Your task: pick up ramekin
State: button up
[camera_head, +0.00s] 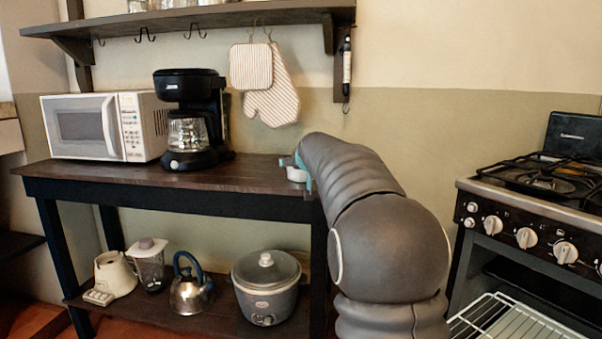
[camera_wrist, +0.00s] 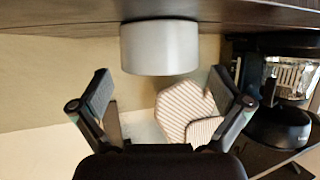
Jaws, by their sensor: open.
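The ramekin (camera_wrist: 160,48) is a plain light-grey round dish. In the wrist view, which looks upside down, it rests on the dark table top at the upper middle. In the head view a small pale part of it (camera_head: 296,174) shows at the right end of the table, beside my arm. My gripper (camera_wrist: 160,82) is open, with its two fingers spread wider than the ramekin. The ramekin is centred between them but lies beyond the fingertips, with nothing held. In the head view my arm hides most of the gripper.
A coffee maker (camera_head: 188,115) and a microwave (camera_head: 100,126) stand on the table (camera_head: 130,178) to the left. A striped mitt (camera_head: 273,98) hangs on the wall behind. A shelf (camera_head: 200,19) juts out above. A stove (camera_head: 540,205) stands at the right.

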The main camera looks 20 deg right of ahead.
jog(key=shift+x, duration=1.1)
jog(key=c, duration=1.2)
jog(key=shift+r, duration=0.25)
